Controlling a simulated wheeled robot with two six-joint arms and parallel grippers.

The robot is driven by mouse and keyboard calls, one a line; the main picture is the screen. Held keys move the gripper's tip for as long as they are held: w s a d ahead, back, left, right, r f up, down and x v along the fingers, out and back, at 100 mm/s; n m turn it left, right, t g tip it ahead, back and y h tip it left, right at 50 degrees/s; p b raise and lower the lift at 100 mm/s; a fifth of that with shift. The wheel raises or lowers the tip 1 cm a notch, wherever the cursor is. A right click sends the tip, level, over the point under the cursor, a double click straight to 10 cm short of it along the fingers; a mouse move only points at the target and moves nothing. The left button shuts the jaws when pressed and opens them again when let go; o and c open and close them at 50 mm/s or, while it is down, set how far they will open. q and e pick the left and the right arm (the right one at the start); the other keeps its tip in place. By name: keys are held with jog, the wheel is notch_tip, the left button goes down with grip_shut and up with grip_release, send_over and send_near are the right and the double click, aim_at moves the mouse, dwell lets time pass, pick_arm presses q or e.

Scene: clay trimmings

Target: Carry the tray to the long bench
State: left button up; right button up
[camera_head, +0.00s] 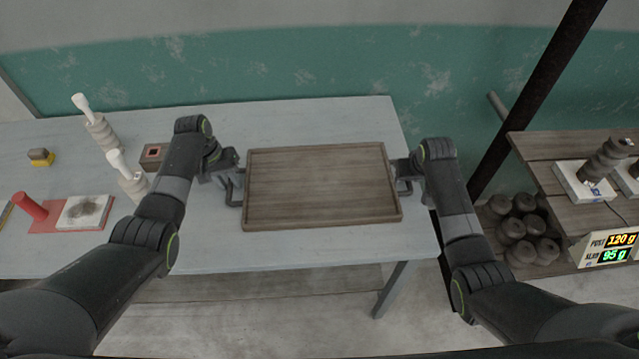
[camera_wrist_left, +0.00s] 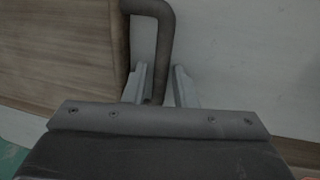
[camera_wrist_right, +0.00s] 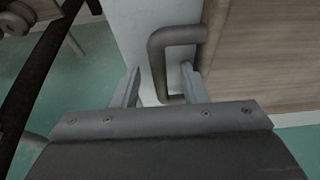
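The tray (camera_head: 320,185) is a brown wooden rectangle with a low rim and a dark grey handle at each short end. It looks empty and lies over the right part of a pale bench. My left gripper (camera_head: 232,182) is at the left handle. In the left wrist view its fingers (camera_wrist_left: 160,85) are apart, with the handle bar (camera_wrist_left: 165,40) between them. My right gripper (camera_head: 404,178) is at the right handle. In the right wrist view its fingers (camera_wrist_right: 160,85) are apart, on either side of the handle bar (camera_wrist_right: 157,65), with gaps visible.
The pale bench (camera_head: 330,255) holds white-topped tools (camera_head: 118,165), a small brown box (camera_head: 153,155), a red cylinder (camera_head: 30,206) and a white slab (camera_head: 85,212) at left. A wooden shelf (camera_head: 560,205) with a scale display (camera_head: 606,247) and a dark post (camera_head: 535,95) stand at right.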

pick_arm(q)
jog(key=shift+f, duration=0.15)
pick_arm(e)
jog(key=shift+f, duration=0.1)
pick_arm(q)
grip_shut()
pick_arm(e)
jog(key=c, duration=0.6)
grip_shut()
